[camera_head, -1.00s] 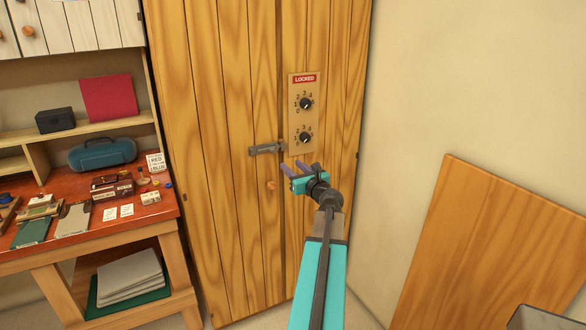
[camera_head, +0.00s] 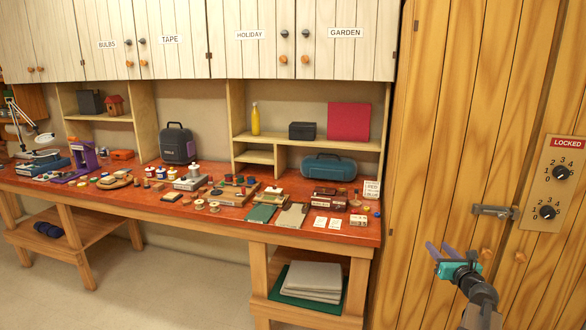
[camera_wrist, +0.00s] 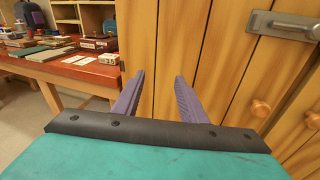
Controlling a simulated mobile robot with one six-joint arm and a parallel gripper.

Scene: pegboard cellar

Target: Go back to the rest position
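My gripper (camera_head: 436,251) is at the lower right of the head view, in front of the wooden cupboard (camera_head: 445,130). Its two purple fingers are spread apart with nothing between them, as the wrist view (camera_wrist: 158,88) also shows. The cupboard doors are shut. A grey latch (camera_head: 495,211) lies across the door seam, right of and above my gripper. A panel with two dials (camera_head: 553,185) and a red "LOCKED" sign (camera_head: 567,143) is on the right door. The fingers look apart from the latch.
A red-topped workbench (camera_head: 230,224) full of small items stands to the left. The floor (camera_head: 170,290) before the bench is clear.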

